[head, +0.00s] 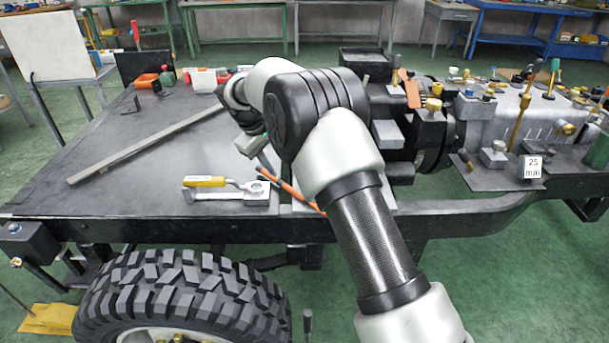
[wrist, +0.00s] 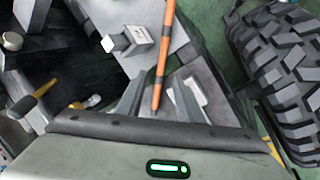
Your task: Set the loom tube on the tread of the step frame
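A thin orange rod, which I take for the loom tube (head: 289,190), slants down to the right across a pale grey plate, partly hidden by my arm. It also shows in the wrist view (wrist: 164,50), running from the top edge to between my finger sides. My gripper (head: 262,158) is low over the bench beside the rod's left end, mostly hidden in the head view. In the wrist view its fingers (wrist: 160,95) stand apart, with gaps on both sides of the rod. I cannot tell whether the rod touches them. I cannot identify the step frame or its tread surely.
A yellow-handled clamp (head: 205,182) lies just left of the rod. A long grey bar (head: 150,145) lies across the dark bench. Blocks and machinery (head: 430,125) crowd the right side. A big tyre (head: 185,300) stands below the front edge. The bench's left front is clear.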

